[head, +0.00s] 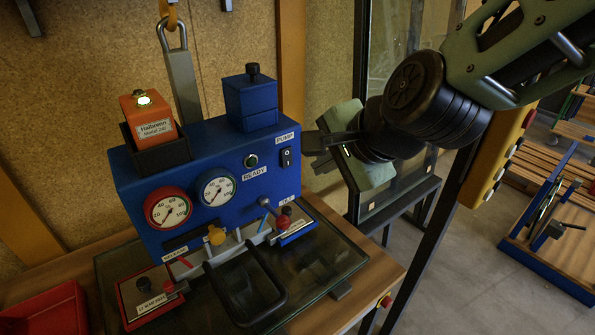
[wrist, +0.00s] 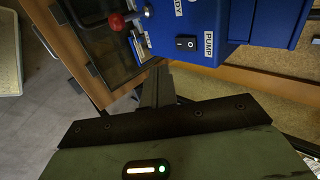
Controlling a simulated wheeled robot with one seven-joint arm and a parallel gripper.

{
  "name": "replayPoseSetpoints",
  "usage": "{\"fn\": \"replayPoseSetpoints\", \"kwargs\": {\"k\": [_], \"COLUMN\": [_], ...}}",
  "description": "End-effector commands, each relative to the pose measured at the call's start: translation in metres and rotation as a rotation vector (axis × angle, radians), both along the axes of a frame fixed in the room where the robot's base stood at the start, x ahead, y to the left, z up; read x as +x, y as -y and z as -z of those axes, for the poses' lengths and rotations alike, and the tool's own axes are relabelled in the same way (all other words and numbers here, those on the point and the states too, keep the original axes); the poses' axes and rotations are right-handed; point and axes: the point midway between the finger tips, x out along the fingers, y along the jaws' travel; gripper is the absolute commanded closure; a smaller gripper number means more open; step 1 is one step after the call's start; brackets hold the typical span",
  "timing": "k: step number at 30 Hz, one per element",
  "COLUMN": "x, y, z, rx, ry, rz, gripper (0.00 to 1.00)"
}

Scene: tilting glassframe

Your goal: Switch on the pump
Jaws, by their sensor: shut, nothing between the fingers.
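The pump's black rocker switch (head: 286,157) is on the right part of the blue unit's front (head: 150,200), just below the PUMP label (head: 285,138). In the wrist view the switch (wrist: 186,44) sits beside its PUMP label (wrist: 209,44), above and right of my fingertips. I cannot tell which way the rocker is set. My gripper (head: 316,143) is shut and empty, to the right of the switch with a gap between them. Its dark closed fingers also show in the wrist view (wrist: 158,80). The READY lamp (head: 251,160) looks dark.
Two gauges (head: 217,190), red-knobbed levers (head: 281,222) and a black handle (head: 245,285) are at the unit's front. An orange device (head: 150,125) with a lit green lamp sits on its left top. A glass-panelled frame (head: 400,190) stands behind my gripper. A red tray (head: 45,310) is lower left.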

Motion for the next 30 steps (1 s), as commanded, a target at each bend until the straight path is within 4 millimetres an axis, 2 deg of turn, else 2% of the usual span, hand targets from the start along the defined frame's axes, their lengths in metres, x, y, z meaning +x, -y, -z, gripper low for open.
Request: {"fn": "replayPoseSetpoints", "kwargs": {"k": [1,6,8,15,30], "x": [0.007,0.027,0.034,0.054,0.059], "y": [-0.004,-0.018,-0.023,-0.037,-0.04], "z": [0.015,0.038,0.032,0.035,0.038], "rx": [-0.001,-0.001,0.001,0.001,0.001], "ry": [-0.003,-0.003,-0.002,0.0,0.0], "rz": [0.001,0.001,0.001,-0.001,-0.001], "gripper": [1.0,1.0,1.0,1.0,1.0]}}
